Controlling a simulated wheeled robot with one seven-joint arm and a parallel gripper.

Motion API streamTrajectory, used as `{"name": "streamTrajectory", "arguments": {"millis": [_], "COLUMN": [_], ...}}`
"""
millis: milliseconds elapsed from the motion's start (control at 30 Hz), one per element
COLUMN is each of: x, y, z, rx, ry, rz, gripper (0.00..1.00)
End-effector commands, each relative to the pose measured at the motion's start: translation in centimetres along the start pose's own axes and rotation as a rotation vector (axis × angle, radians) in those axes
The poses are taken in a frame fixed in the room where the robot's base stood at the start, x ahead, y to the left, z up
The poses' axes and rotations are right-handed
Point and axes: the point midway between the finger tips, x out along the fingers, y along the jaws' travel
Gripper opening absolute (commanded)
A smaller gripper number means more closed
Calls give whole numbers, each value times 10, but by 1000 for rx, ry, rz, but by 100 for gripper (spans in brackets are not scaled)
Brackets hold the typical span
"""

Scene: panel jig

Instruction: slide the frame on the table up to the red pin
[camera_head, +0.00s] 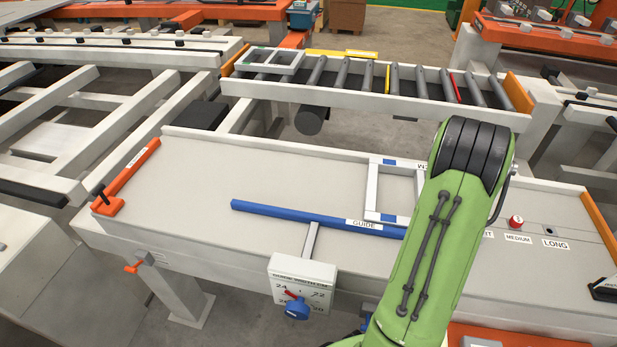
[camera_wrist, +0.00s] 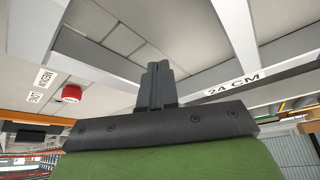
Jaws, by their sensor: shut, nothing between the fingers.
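A pale frame (camera_head: 371,190) with blue marks lies flat on the grey table, its lower left corner close to the blue guide (camera_head: 300,216). My green arm hides its right part. The red pin (camera_head: 516,222) stands to the right, above the MEDIUM label. In the wrist view, the frame's bars (camera_wrist: 90,62) show beyond my gripper, one labelled 24 CM, and the red pin (camera_wrist: 72,93) is at the left, apart from the bars. My gripper (camera_wrist: 157,68) is shut and empty, in front of the frame; I cannot tell whether it touches. The head view hides it behind my arm.
A dial box (camera_head: 302,280) hangs at the table's front edge. An orange stop (camera_head: 128,176) is at the left end. A LONG label (camera_head: 555,244) lies right of the pin. A roller conveyor (camera_head: 370,85) stands behind.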

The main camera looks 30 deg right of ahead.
Motion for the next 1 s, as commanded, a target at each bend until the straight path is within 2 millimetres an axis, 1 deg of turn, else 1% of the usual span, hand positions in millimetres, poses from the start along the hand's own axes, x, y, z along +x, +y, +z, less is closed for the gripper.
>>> {"name": "streamTrajectory", "arguments": {"millis": [33,733,833,1000], "x": [-8,-66,-72,-70], "y": [0,0,0,0], "z": [-4,-32,-35,-34], "rx": [0,0,0,0], "ry": [1,1,0,0], "rz": [0,0,0,0], "gripper": [0,0,0,0]}}
